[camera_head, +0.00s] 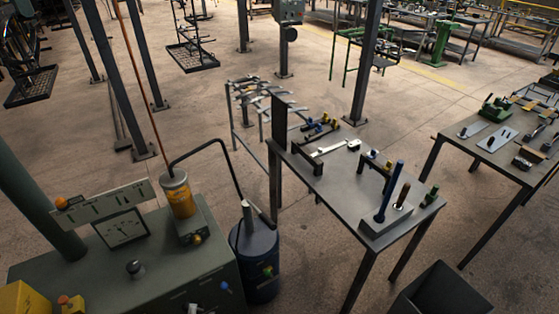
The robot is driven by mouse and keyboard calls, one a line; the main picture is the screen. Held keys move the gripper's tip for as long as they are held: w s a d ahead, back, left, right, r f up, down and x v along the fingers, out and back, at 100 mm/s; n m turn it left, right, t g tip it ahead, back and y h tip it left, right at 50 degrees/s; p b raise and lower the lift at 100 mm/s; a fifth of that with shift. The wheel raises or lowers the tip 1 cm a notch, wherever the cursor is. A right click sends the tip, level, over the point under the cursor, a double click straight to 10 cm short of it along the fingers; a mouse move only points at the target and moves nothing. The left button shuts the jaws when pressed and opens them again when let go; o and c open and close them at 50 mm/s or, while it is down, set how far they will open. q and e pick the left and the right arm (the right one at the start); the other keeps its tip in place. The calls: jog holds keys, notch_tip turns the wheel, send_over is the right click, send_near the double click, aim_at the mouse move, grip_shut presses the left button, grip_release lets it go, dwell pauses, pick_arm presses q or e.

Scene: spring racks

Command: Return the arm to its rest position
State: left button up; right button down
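Neither of my grippers shows in the head view, and no part of my arms can be made out. Whether they are open, shut or holding anything is hidden. The task names no other object.
A green machine cabinet (90,279) with a gauge (121,229) and a yellow cylinder (178,196) stands at lower left. A dark drum (257,262) is beside it. A grey tool table (335,191), a dark bin (440,291) and another bench (468,137) stand to the right.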

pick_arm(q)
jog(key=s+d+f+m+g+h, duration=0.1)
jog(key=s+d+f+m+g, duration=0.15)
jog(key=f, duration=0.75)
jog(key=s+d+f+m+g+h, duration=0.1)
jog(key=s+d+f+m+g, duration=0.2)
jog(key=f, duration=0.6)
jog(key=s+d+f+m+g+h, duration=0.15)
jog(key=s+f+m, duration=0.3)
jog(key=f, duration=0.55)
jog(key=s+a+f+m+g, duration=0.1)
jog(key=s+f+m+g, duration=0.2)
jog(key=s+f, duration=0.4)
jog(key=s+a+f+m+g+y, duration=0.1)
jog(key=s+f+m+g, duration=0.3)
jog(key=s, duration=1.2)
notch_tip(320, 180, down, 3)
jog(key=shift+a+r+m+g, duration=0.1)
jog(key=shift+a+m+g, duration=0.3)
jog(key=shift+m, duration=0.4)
